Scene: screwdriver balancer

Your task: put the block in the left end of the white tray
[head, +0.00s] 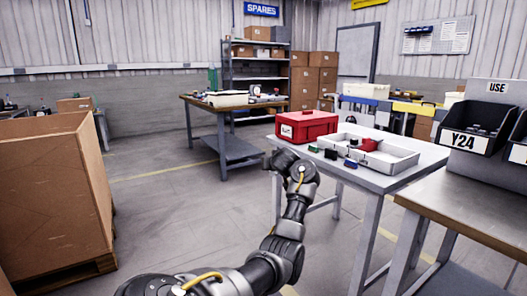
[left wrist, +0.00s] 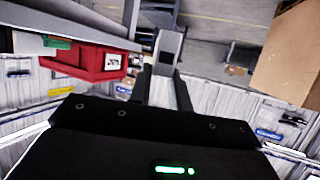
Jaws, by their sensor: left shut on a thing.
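The white tray (head: 392,172) lies on the grey table in the head view, with a red piece (head: 369,145) and a small dark piece (head: 354,142) in it. My left gripper (head: 274,160) is at the table's left edge, left of and apart from the tray. In the left wrist view, my left gripper (left wrist: 167,68) is shut on a grey block (left wrist: 170,43) at its fingertips, clear of the table. The block is hard to make out in the head view. My right gripper is not in view.
A red box (head: 306,125) stands behind the tray's left end; it also shows in the left wrist view (left wrist: 95,50). Small green blocks (head: 331,154) and a blue block (head: 350,163) lie along the tray's near side. Black bins (head: 477,127) stand at right.

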